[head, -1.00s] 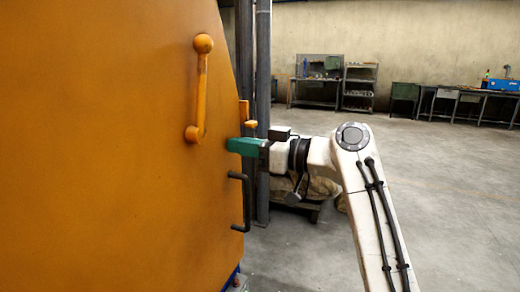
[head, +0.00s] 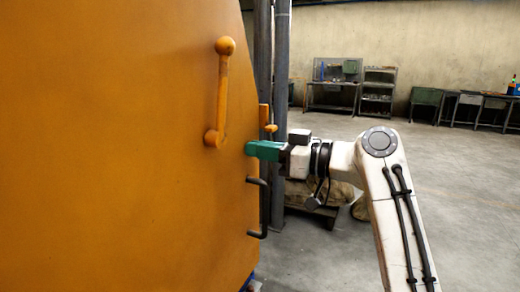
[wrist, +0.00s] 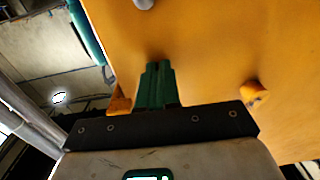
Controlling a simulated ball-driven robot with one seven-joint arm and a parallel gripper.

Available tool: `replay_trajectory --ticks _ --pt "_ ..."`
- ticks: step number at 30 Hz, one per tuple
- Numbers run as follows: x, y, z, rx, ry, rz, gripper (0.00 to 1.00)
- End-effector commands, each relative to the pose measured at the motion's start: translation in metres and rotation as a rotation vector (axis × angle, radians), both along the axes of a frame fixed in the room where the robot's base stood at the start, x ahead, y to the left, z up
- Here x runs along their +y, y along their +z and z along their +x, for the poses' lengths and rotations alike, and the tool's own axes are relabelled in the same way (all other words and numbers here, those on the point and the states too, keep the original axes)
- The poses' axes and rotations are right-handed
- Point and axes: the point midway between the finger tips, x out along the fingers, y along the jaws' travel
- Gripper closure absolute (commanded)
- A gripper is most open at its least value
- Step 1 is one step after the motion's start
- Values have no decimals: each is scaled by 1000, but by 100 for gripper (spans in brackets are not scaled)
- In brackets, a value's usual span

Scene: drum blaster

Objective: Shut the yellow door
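The yellow door (head: 120,130) fills the left of the head view and most of the upper wrist view (wrist: 215,50). A yellow lever handle (head: 222,92) is on its face, and a black pull handle (head: 258,208) is near its right edge. My gripper (head: 250,149) has green fingers at the door's right edge, between these handles. In the wrist view the fingers (wrist: 157,68) lie side by side, closed together, with their tips at the door face. Nothing shows between them. I cannot tell how far the door stands open.
Dark vertical posts (head: 281,80) stand just behind the door's edge. A pallet with sacks (head: 315,194) sits on the floor behind my arm. Workbenches (head: 333,92) and shelves (head: 378,92) line the far wall. The concrete floor (head: 465,190) at the right is clear.

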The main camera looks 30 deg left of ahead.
Motion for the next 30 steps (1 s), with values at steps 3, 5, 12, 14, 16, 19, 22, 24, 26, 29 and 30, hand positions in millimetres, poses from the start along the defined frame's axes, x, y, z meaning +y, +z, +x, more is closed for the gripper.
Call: replay_trajectory --ticks 3,5,12,14,16,19,22,24,26,29,30 --pt "-27 -1 3 -1 0 0 100" --pt "-41 -1 5 -2 -2 -1 100" --pt "-85 -1 10 0 -3 -3 100" --pt "-92 0 10 -1 -3 -3 100" --pt "-98 0 11 -1 -2 -4 100" --pt "-103 0 11 -1 -2 -3 100" --pt "-104 -1 11 0 -2 -4 100" --pt "-106 -6 12 4 -8 -10 100" --pt "-109 -17 13 16 -19 -24 100" --pt "-119 -48 15 51 -56 -66 100" --pt "-125 -64 16 69 -77 -88 100"
